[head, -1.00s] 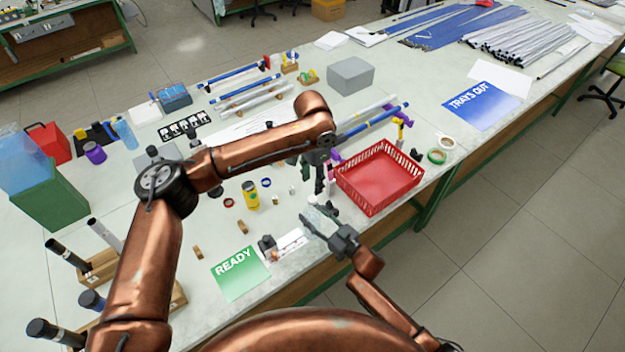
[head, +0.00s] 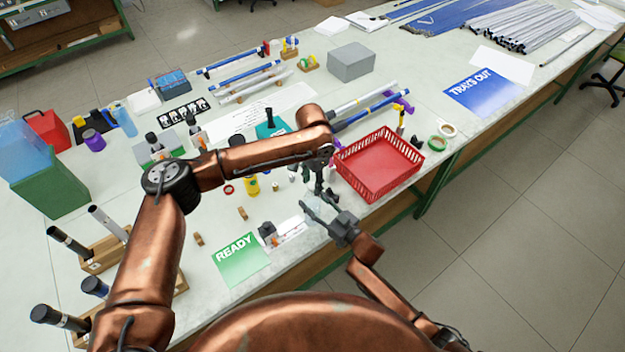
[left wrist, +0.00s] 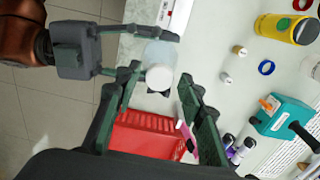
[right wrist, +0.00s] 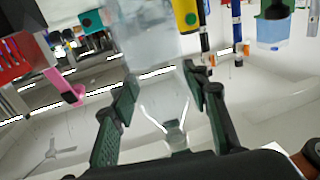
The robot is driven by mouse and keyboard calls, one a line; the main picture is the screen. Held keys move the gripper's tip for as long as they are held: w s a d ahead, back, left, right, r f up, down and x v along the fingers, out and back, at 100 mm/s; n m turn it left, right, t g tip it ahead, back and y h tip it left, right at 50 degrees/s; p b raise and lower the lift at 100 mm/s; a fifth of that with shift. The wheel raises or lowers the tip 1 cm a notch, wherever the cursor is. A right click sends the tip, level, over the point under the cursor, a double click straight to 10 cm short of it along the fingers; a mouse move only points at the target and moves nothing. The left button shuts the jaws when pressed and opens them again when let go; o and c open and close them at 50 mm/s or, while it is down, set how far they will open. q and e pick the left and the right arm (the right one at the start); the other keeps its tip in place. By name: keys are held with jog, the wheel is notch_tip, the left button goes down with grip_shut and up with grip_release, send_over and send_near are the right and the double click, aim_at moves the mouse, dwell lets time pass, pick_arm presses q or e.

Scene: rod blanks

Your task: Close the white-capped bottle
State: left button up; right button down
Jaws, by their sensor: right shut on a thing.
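A translucent bottle (head: 312,211) is between the fingers of my right gripper (head: 317,207), near the table's front edge. In the left wrist view the bottle (left wrist: 160,50) shows from above, with a round white cap (left wrist: 158,77) at its top end. I cannot tell how tightly the cap sits. My left gripper (head: 319,189) points down over it; its open fingers (left wrist: 160,88) stand on either side of the cap, with gaps visible. In the right wrist view the bottle (right wrist: 152,45) is large and pale beyond the fingertips (right wrist: 160,80).
A red basket (head: 378,168) stands close to the right of both grippers. A yellow container (head: 251,187) and small caps lie to the left. A green READY card (head: 240,258) is at the front edge. A blue TRAYS OUT card (head: 482,92) lies to the right.

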pick_arm(q)
jog(key=shift+c, duration=0.5)
grip_shut()
jog(key=shift+o, duration=1.2)
grip_release()
jog(key=shift+r, duration=0.1)
notch_tip(320, 180, up, 12)
